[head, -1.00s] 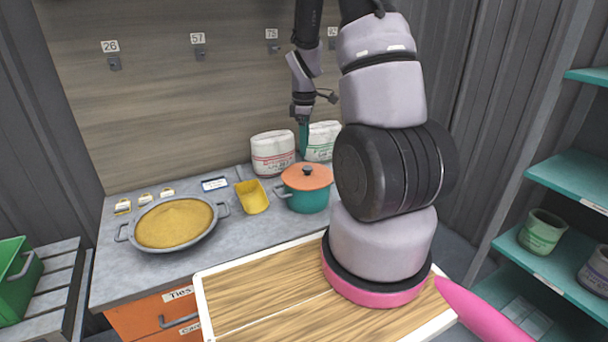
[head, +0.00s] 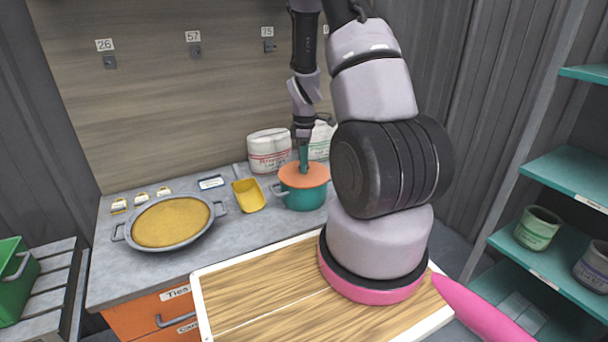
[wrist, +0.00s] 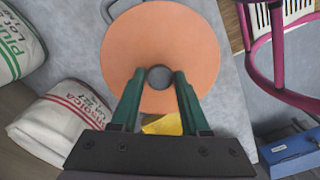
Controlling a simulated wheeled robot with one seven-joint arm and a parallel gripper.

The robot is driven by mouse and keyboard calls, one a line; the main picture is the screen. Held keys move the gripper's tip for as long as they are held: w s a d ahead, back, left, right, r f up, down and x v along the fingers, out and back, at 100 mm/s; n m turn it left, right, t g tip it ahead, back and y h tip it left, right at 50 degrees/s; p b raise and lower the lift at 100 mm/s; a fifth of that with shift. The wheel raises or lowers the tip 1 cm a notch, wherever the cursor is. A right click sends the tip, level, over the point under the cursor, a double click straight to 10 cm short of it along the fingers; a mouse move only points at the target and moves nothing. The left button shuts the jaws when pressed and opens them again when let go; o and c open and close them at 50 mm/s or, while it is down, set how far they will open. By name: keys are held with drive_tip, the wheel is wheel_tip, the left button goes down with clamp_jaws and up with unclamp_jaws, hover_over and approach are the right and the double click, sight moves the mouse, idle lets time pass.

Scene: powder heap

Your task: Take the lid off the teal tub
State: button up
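The teal tub (head: 305,199) stands on the grey counter with its orange lid (head: 318,176) on top. In the wrist view the lid (wrist: 130,40) is a round disc with a dark round knob (wrist: 159,77) at its centre. My gripper (head: 304,170) points down at the lid's middle. In the wrist view its green fingers (wrist: 160,74) are apart, one on each side of the knob, with narrow gaps seemingly left. The knob is hidden behind the fingers in the head view.
A yellow scoop (head: 248,196) lies just left of the tub. A grey pan of yellow powder (head: 170,223) is further left. White sacks (head: 268,150) stand behind the tub. A wooden-topped board (head: 260,300) is in front, and teal shelves (head: 570,178) are at right.

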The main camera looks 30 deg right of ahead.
clamp_jaws()
